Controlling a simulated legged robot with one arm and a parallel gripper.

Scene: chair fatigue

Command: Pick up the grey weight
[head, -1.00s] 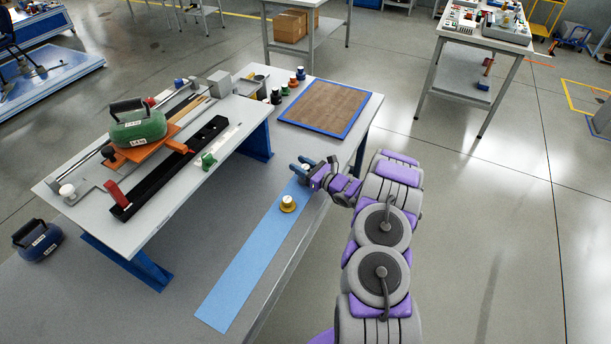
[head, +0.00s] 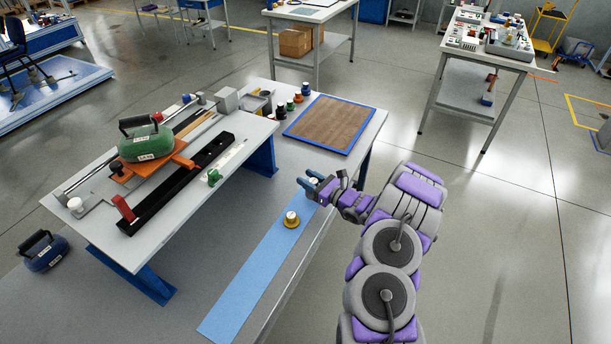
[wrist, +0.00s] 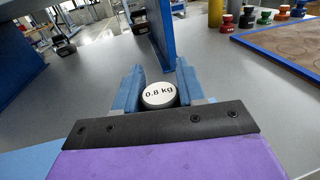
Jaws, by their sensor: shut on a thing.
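My gripper (wrist: 157,72) is shut on a small weight (wrist: 160,95) with a round white top marked "0.8 kg". Its top shows between the two blue fingers in the wrist view; the body is hidden, so I cannot see its colour. In the head view my gripper (head: 311,183) is at the far end of a light blue strip (head: 255,275) on the lower bench, with the weight's white top (head: 313,180) just visible. I cannot tell whether the weight touches the bench.
A yellow weight (head: 291,220) stands on the strip nearer me. A raised table (head: 160,235) with a rail and a green weight (head: 146,143) is at the left. A blue-edged brown board (head: 330,124) lies beyond my gripper, with several coloured weights beside it. A dark blue weight (head: 43,250) stands far left.

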